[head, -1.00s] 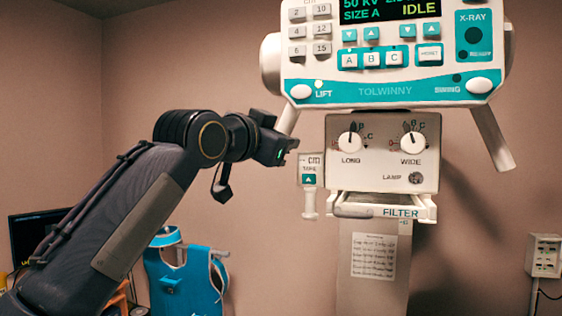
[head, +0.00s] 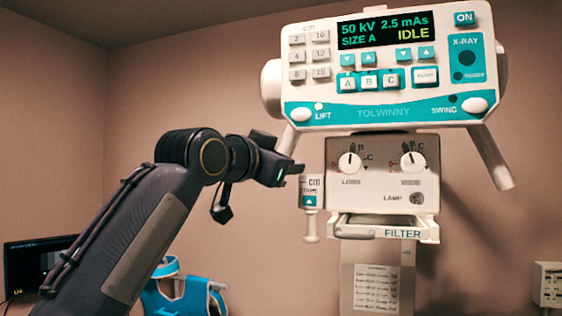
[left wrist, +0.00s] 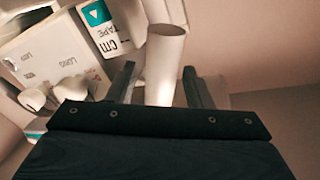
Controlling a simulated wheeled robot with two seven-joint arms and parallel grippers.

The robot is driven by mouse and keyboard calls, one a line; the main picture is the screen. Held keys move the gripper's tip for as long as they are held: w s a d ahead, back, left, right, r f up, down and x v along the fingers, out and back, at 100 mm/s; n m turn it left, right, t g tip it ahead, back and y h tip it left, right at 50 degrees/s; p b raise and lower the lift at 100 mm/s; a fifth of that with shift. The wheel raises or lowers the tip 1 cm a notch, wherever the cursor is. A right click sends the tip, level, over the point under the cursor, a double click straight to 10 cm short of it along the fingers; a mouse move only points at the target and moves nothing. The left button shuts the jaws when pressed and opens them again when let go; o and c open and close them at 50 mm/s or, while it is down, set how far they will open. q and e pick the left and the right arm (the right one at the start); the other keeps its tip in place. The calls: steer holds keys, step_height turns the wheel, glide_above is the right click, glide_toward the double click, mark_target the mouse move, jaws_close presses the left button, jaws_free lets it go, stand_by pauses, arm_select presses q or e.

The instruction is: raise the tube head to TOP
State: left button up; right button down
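The tube head (head: 385,115) is a white and teal unit with a lit display (head: 390,30) reading 50 kV, 2.5 mAs, SIZE A, IDLE. Its LIFT button (head: 300,114) is at lower left, with a pale lamp beside it; the SWING button (head: 474,105) is at lower right. A white left handle (head: 288,138) slopes down from the head to my left gripper (head: 296,168). In the left wrist view, this handle (left wrist: 165,55) shows between the two spread fingers of my left gripper (left wrist: 160,82), with gaps beside it. My right gripper is out of view.
The collimator box (head: 382,175) with its knobs hangs below the head, above the FILTER tray (head: 385,231). A cm TAPE unit (head: 311,192) is close to my left gripper. A right handle (head: 490,155), a monitor (head: 35,268), a blue apron (head: 180,295) and a wall box (head: 547,284) also show.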

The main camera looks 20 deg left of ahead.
arm_select(q)
steer(key=b+v, duration=0.2)
steer(key=v, duration=0.5)
steer(key=shift+s, duration=0.4)
steer(key=shift+a+f, duration=0.1)
steer(key=s+a+f+n+g+y+b, duration=0.1)
steer(key=s+f+g, duration=0.1)
steer(key=f, duration=0.9)
steer(key=s+a+f+n+g, duration=0.2)
steer(key=s+f+g, duration=0.1)
steer(key=f, duration=0.8)
steer(key=s+a+f+n+g+y+b, duration=0.1)
steer(key=s+f+g, duration=0.1)
steer(key=f, duration=0.8)
steer(key=s+d+f+n+g, duration=0.1)
steer(key=s+f, duration=0.4)
steer(key=f, duration=0.4)
steer(key=s+f+n+g+h, duration=0.1)
steer(key=s+f+n+g, duration=0.1)
steer(key=s+f, duration=0.3)
steer(key=s+d+f+n+g, duration=0.1)
steer(key=s+f, duration=0.4)
steer(key=f, duration=0.7)
steer(key=shift+s+d+f+n+g, duration=0.3)
steer(key=shift+s+d+n+g, duration=0.1)
steer(key=shift+n, duration=0.3)
